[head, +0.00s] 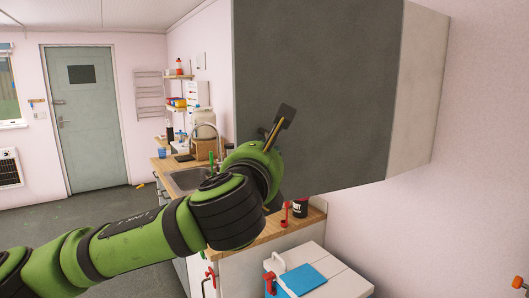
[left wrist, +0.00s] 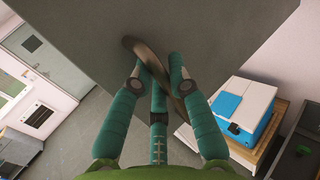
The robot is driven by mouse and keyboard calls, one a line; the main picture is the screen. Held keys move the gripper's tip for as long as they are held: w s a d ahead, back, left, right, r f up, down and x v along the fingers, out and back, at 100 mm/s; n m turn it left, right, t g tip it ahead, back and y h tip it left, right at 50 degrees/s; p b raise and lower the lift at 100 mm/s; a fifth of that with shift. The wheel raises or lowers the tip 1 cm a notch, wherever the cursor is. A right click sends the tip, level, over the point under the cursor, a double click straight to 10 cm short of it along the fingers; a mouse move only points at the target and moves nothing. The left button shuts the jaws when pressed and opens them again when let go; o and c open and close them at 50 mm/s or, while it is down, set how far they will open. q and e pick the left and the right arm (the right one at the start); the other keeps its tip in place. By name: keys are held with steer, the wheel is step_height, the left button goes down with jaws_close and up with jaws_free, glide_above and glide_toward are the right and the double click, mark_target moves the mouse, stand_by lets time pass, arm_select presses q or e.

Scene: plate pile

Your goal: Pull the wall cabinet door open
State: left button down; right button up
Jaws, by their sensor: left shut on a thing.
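The wall cabinet (head: 424,85) hangs at the upper right in the head view, with a dark grey door (head: 320,85) and a pale side. The door lies flush with the cabinet, and I see no gap at its edge. In the left wrist view the grey door (left wrist: 210,30) fills the top, with a brown curved handle (left wrist: 147,52) on it. My left gripper (left wrist: 158,72) is shut on this handle, its teal fingers on either side of it. In the head view my green arm hides the handle and fingertips. My right gripper is not in view.
Below the cabinet is a wooden counter (head: 256,238) with a dark jar (head: 300,208). A white box with a blue top (head: 301,278) stands in front of it. A sink (head: 187,180) lies farther left. The floor at left is open.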

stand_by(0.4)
arm_select(q)
steer(key=c, duration=1.2)
jaws_free()
steer(key=shift+o, duration=0.2)
steer(key=shift+s+r, duration=0.1)
steer(key=v, duration=1.2)
